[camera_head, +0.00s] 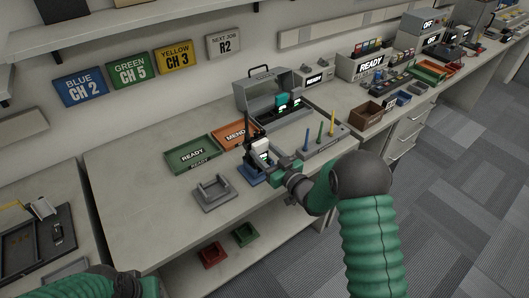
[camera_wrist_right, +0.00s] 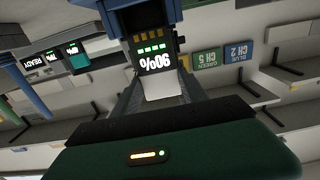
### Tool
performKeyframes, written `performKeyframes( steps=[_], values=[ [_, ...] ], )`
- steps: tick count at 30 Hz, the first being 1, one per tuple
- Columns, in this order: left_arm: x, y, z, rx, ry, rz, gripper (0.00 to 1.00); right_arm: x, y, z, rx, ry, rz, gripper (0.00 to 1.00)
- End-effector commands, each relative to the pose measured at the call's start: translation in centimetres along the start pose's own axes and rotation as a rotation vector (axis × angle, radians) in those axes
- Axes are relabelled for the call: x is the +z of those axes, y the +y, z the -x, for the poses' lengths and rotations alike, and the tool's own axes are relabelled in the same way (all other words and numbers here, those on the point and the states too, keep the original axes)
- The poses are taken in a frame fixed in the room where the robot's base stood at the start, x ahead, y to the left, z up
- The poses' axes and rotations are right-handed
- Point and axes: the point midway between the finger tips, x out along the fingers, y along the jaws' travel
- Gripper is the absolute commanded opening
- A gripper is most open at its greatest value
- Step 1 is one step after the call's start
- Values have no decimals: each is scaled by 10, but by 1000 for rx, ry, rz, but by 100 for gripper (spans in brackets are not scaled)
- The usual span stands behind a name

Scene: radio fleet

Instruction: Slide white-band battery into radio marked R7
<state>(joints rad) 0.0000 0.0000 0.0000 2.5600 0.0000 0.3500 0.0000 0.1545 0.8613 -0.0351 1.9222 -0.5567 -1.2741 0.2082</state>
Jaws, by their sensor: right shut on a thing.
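My right gripper (camera_head: 264,158) is low over the workbench (camera_head: 130,208), shut on a battery with a white part (camera_head: 261,146). In the right wrist view the battery (camera_wrist_right: 156,62) lies between the fingers (camera_wrist_right: 160,82), with an upside-down 90% display, green bars and a white band. A dark upright thing with an antenna (camera_head: 248,124), perhaps a radio, stands close by, above a blue stand (camera_head: 254,179). I cannot read an R7 mark, nor tell whether the battery touches the radio. Only part of my left arm shows at the bottom left; its gripper is out of view.
A green READY tray (camera_head: 192,154) and an orange MEND tray (camera_head: 234,135) lie left of the gripper. An empty grey cradle (camera_head: 213,194) stands in front. An open grey case (camera_head: 265,92) is behind. Upright coloured pegs (camera_head: 320,134) stand to the right. The bench's left part is clear.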

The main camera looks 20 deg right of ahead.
Motion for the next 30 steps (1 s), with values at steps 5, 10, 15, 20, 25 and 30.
performKeyframes(
  steps=[5, 10, 15, 20, 25, 30],
  values=[
    [1, 0, -5, 0, 0, 0, 36, 5, 0, 0, 0, 1, 0, 9],
    [2, 0, -8, 0, 0, 0, 36, 10, 0, 0, 0, 1, 0, 9],
    [3, 0, -12, 0, 0, 0, 36, 14, 0, 0, 0, 1, 0, 9],
    [4, 0, -15, 0, 0, 0, 36, 18, 0, 0, 0, 1, 0, 9],
    [4, 0, -18, 0, 0, 0, 36, 22, 0, 0, 0, 1, 0, 9],
    [5, 0, -22, 0, 0, 0, 36, 26, 0, 0, 0, 1, 0, 9]
  ],
)
